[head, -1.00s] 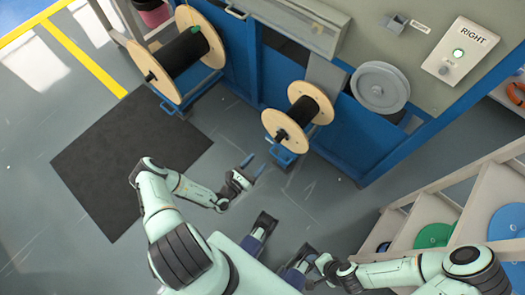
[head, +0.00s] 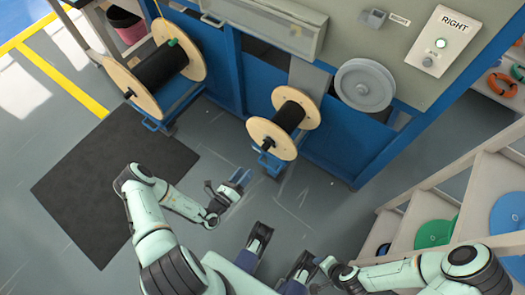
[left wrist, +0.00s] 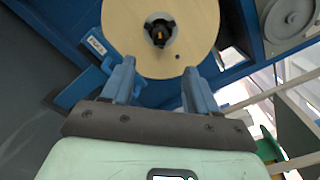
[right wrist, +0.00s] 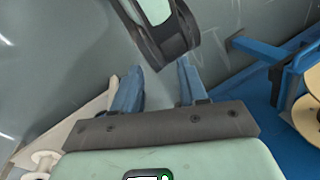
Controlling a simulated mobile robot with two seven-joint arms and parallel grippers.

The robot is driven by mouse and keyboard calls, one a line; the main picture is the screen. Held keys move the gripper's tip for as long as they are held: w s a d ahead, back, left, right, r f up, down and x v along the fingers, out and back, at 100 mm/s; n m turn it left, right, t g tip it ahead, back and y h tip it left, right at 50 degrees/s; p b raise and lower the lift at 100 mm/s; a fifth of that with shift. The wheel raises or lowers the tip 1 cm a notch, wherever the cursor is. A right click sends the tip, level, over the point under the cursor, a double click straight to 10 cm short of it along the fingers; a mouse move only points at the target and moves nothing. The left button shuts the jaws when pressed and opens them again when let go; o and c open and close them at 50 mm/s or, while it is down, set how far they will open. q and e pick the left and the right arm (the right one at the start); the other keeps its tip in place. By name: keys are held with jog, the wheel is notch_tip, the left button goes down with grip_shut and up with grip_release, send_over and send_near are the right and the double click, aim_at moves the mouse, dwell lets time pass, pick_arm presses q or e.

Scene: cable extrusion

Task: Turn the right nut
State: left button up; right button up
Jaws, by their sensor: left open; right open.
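The right spool (head: 290,118) has wooden flanges and a dark core and sits on the front of the blue machine. The right nut (head: 268,143) is a dark knob at the centre of its near flange. It also shows in the left wrist view (left wrist: 159,32), at the top, beyond the fingers. My left gripper (head: 241,178) is open and empty, below and left of the nut and apart from it. In the left wrist view its two blue fingers (left wrist: 157,78) point towards the flange. My right gripper (right wrist: 156,85) is open and empty, low and away from the spool.
A larger left spool (head: 160,68) stands left, above a dark floor mat (head: 100,185). A grey wheel (head: 364,85) and the RIGHT button panel (head: 440,42) are on the machine. A rack with coloured reels (head: 436,232) stands right. Floor before the right spool is clear.

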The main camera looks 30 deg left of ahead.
aim_at(263, 150)
pick_arm(q)
jog(key=w, duration=0.4)
jog(key=w+b, duration=0.1)
jog(key=w, duration=0.3)
jog(key=w+d+b, duration=0.1)
jog(key=w, duration=0.4)
pick_arm(e)
jog(key=shift+t+h, duration=0.3)
jog(key=shift+t, duration=0.4)
jog(key=w+f, duration=0.1)
jog(key=w+d+f, duration=0.2)
jog(key=w, duration=0.1)
pick_arm(q)
jog(key=c, duration=1)
jog(key=shift+r+m+p, duration=0.15)
jog(key=shift+m+p, duration=0.25)
jog(key=shift+p, duration=0.05)
jog(key=shift+c, duration=0.2)
pick_arm(e)
jog(key=shift+s+a+r+g, duration=0.15)
jog(key=shift+s+a+r, duration=0.15)
jog(key=shift+s, duration=0.2)
jog(key=shift+s+a+r+g, duration=0.15)
jog(key=shift+s+a+r, duration=0.05)
jog(key=shift+s+r, duration=0.25)
